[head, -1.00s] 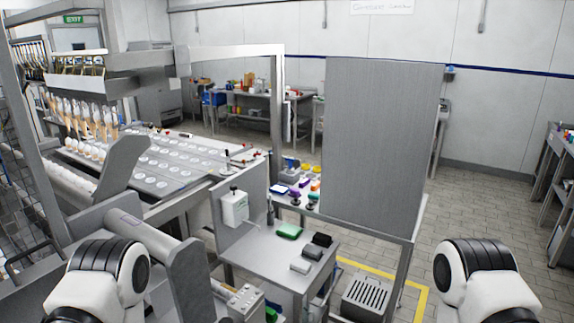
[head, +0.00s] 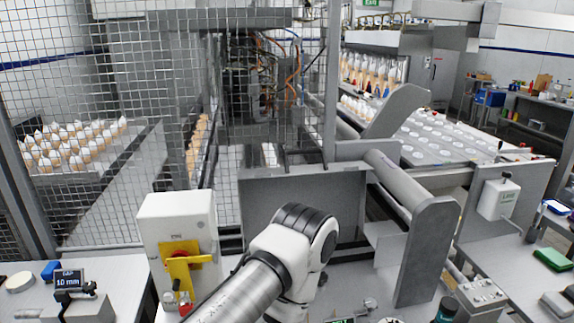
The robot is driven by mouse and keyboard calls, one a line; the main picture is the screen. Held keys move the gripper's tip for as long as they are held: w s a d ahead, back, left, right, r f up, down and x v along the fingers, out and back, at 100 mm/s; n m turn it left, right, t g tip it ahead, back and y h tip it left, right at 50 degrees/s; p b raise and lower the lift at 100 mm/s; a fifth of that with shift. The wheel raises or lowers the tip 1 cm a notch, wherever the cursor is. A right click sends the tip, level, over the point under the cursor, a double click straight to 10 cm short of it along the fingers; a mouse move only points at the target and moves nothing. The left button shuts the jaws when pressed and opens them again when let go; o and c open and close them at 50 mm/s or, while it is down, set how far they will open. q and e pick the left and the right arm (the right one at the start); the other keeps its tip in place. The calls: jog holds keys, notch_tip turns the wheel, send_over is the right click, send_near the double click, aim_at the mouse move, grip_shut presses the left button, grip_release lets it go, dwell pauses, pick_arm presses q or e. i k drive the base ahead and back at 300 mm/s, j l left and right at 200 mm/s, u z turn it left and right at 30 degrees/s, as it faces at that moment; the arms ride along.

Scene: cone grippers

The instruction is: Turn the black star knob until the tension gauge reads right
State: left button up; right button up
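I cannot pick out the black star knob for certain in the head view. A dark round object (head: 447,309) sits at the bottom edge, right of centre, but its shape is cut off and unclear. I cannot tell which display is the tension gauge. A small display (head: 68,279) at the lower left reads "10 mm". The top of a green-lit display (head: 341,320) shows at the bottom edge, its reading cut off. My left arm shows in the lower middle; its gripper is out of view. My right arm and gripper are out of view.
A white box with a yellow-and-red switch (head: 180,256) stands beside my arm. Behind it is a wire mesh guard (head: 265,60). A grey roller (head: 402,183) on a frame stands to the right. A grey side table (head: 505,270) holds a green block (head: 553,259).

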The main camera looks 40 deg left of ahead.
aim_at(323, 279)
jog(key=k+u, duration=0.1)
jog(key=u, duration=0.95)
